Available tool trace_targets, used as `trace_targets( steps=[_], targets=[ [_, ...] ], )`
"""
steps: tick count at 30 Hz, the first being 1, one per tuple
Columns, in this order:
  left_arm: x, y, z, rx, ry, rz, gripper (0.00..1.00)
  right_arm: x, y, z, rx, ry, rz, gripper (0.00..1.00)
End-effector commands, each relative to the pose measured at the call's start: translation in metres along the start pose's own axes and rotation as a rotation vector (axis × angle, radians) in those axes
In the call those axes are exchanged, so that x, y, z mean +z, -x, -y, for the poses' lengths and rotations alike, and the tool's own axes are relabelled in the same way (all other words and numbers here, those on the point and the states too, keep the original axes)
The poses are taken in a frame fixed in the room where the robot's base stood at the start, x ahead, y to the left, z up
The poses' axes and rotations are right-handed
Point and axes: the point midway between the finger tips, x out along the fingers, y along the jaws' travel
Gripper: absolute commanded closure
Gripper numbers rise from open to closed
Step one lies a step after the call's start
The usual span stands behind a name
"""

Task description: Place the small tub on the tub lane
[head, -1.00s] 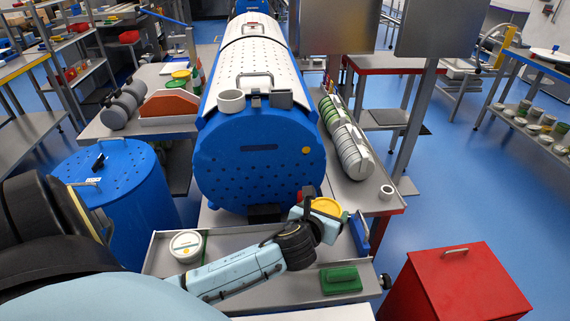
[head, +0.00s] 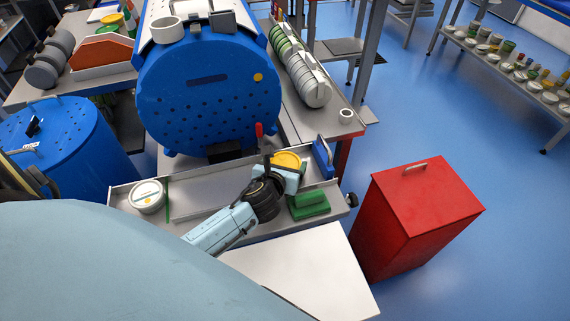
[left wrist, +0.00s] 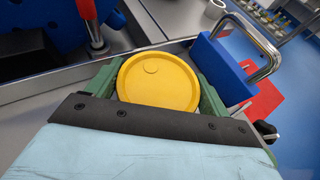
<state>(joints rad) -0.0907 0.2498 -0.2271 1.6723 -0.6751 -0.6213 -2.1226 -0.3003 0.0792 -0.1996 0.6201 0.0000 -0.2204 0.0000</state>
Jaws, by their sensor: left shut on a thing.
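A small tub with a yellow lid (head: 287,159) is at the right part of a grey tray-like shelf (head: 205,196) in front of the blue drum. My left gripper (head: 284,171) is shut on this tub. In the left wrist view the yellow lid (left wrist: 157,80) sits upright between the two green fingers; its underside is hidden, so I cannot tell whether it touches the shelf. A white-lidded tub (head: 147,195) stands at the shelf's left end, beside a thin green divider (head: 168,200). My right gripper is not in view.
A green block (head: 309,204) lies on the shelf just right of the gripper. A blue block (head: 323,158) stands at the shelf's right end. A red bin (head: 415,215) is to the right. The blue drum (head: 205,95) rises behind. The shelf's middle is mostly clear.

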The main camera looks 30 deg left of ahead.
Motion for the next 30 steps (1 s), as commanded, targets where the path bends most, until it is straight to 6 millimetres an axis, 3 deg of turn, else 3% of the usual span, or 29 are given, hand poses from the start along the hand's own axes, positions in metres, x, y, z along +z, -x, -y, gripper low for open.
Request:
trace_targets(
  steps=[15, 16, 20, 30],
  targets=[
    [-0.015, -0.004, 0.0, 0.0, -0.002, -0.008, 0.48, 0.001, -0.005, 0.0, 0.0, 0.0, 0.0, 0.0],
    [-0.016, -0.004, 0.0, 0.0, -0.002, -0.01, 0.19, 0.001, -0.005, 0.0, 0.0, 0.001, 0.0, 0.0],
    [-0.018, -0.004, 0.001, 0.0, -0.002, -0.013, 0.02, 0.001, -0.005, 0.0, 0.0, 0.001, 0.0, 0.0],
    [-0.013, -0.001, 0.002, -0.003, 0.001, -0.016, 0.0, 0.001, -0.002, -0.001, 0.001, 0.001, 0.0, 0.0]
  ],
)
